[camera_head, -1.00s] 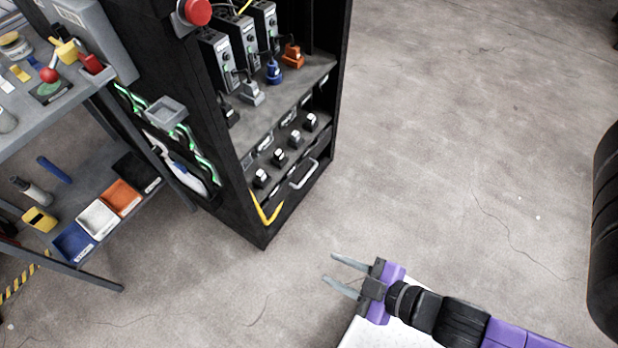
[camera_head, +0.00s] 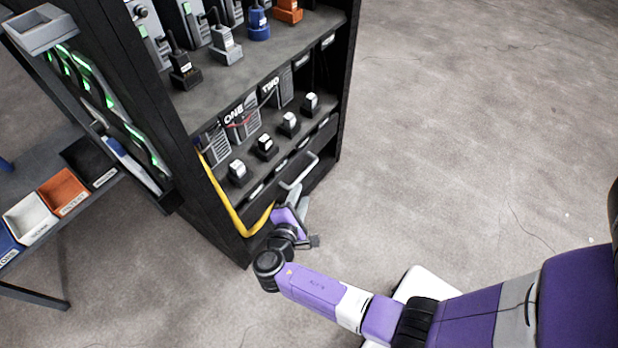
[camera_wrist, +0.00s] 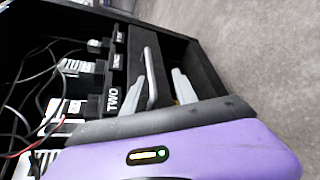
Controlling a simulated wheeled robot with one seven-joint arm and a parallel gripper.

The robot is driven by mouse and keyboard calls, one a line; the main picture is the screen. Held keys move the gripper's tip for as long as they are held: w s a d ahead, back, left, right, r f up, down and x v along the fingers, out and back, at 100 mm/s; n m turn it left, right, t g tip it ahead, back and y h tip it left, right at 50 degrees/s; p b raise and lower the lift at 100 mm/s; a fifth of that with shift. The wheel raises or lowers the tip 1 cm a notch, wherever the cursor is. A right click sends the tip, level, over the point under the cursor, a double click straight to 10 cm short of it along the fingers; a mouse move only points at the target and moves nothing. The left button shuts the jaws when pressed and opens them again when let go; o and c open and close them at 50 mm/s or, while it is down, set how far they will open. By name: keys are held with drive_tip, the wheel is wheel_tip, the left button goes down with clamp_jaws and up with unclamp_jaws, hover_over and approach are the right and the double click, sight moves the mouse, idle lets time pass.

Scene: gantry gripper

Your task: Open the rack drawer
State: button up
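The black rack (camera_head: 215,215) stands at the left of the head view. Its drawer (camera_head: 322,158) is at the bottom and looks closed, with a grey bar handle (camera_head: 303,172) on its front. My gripper (camera_head: 294,193) is right at the drawer front, at the near end of the handle. In the wrist view my gripper (camera_wrist: 157,92) is open, one grey finger on each side of the handle (camera_wrist: 150,75). I see a gap between the handle and the right finger; contact on the left side I cannot tell. My purple wrist hides part of the lower drawer front.
Several small black blocks (camera_head: 266,147) stand on the shelf above the drawer. A yellow cable (camera_head: 226,205) hangs down the rack's near corner, close to my wrist. A bench with coloured bins (camera_head: 66,190) is at left. The floor (camera_head: 460,130) right of the rack is clear.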

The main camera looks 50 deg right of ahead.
sight(304, 172)
drive_tip(key=shift+w+d+r+h+b, duration=0.2)
drive_tip(key=shift+w+d+h+b, duration=0.1)
drive_tip(key=shift+w, duration=0.2)
drive_tip(key=shift+w+d+r+h+b, duration=0.2)
drive_tip(key=shift+w+h, duration=0.1)
drive_tip(key=shift+w, duration=0.2)
drive_tip(key=b+x, duration=0.2)
drive_tip(key=x, duration=0.5)
drive_tip(key=shift+d+f+b, duration=0.15)
drive_tip(key=shift+d+b, duration=0.05)
drive_tip(key=shift+b, duration=0.1)
clamp_jaws()
idle(0.4)
